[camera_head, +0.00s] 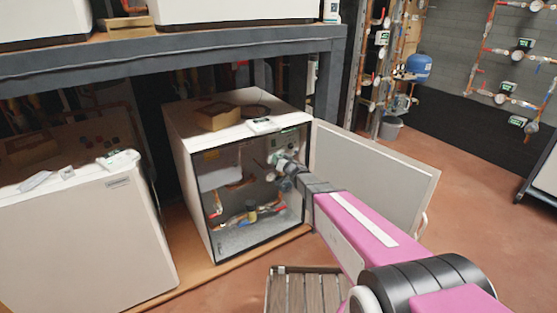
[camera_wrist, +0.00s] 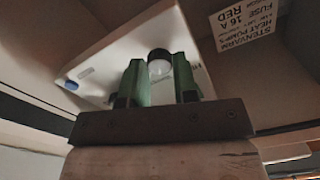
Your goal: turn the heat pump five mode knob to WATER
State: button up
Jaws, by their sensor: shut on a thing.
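The heat pump (camera_head: 185,140) stands open under the steel shelf, with its inside pipes showing. Its white control panel (camera_wrist: 110,70) fills the upper left of the wrist view. A round knob (camera_wrist: 159,64) with a dark rim and pale face sits between the two green fingers of my gripper (camera_wrist: 158,80). My gripper is shut on this knob. In the head view my gripper (camera_head: 278,160) reaches into the upper part of the open cabinet, and the wrist hides most of the knob area. The knob's marking and its pointing direction cannot be read.
The open cabinet door (camera_head: 375,170) stands to the right, close beside my arm. A second white unit (camera_head: 85,240) is at the left. A slatted wooden crate (camera_head: 295,290) lies on the floor in front. A fuse label (camera_wrist: 247,25) is beside the panel.

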dwell(0.3)
jog(key=o, duration=0.9)
jog(key=shift+o, duration=0.2)
jog(key=shift+s+d, duration=0.1)
jog(key=v, duration=1)
jog(key=shift+s+d, duration=0.2)
jog(key=shift+s, duration=0.05)
jog(key=shift+d, duration=0.1)
